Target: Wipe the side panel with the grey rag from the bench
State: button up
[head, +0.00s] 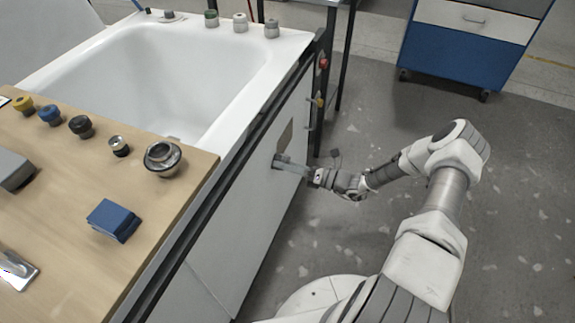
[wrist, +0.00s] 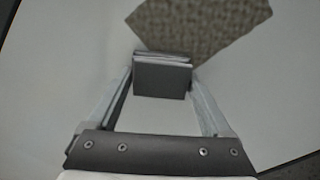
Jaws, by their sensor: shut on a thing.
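My gripper (head: 282,163) is at the white side panel (head: 262,200) of the tub, with its fingers pointing at the panel face. In the wrist view, my gripper (wrist: 162,78) is shut on the folded grey rag (wrist: 160,80), whose layered edge shows at the top. The rag is at or very near the panel; I cannot tell whether it touches. A brownish, textured patch (head: 285,138) is on the panel, just beyond the gripper. In the wrist view, this patch (wrist: 205,25) lies above the rag, and the rag's top edge overlaps its lower part.
The wooden bench (head: 75,190) holds a folded blue cloth (head: 113,220), a metal drain fitting (head: 162,157) and several knobs. The white bathtub (head: 180,75) stands behind it. Coloured knobs (head: 323,63) stick out near the panel's far end. A blue cabinet (head: 465,45) stands far right.

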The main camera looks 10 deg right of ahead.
aim_at(293, 131)
jog(key=shift+w, duration=0.1)
jog(key=shift+w+d+f+b, duration=0.15)
jog(key=shift+w+d+b, duration=0.55)
jog(key=shift+w+b, duration=0.2)
jog(key=shift+w+d+b, duration=0.55)
jog(key=shift+w+b, duration=0.2)
jog(key=shift+w, duration=0.15)
jog(key=shift+w+d+b, duration=0.55)
jog(key=shift+w+b, duration=0.15)
jog(key=shift+w, duration=0.2)
jog(key=shift+w+d, duration=0.25)
jog(key=shift+w, duration=0.1)
jog(key=shift+w+d, duration=0.6)
jog(key=shift+w, duration=0.35)
jog(key=shift+w+d, duration=0.65)
jog(key=shift+w, duration=0.3)
jog(key=shift+w+d, duration=0.6)
jog(key=shift+w, duration=0.35)
jog(key=shift+w+r, duration=0.1)
jog(key=shift+r, duration=0.15)
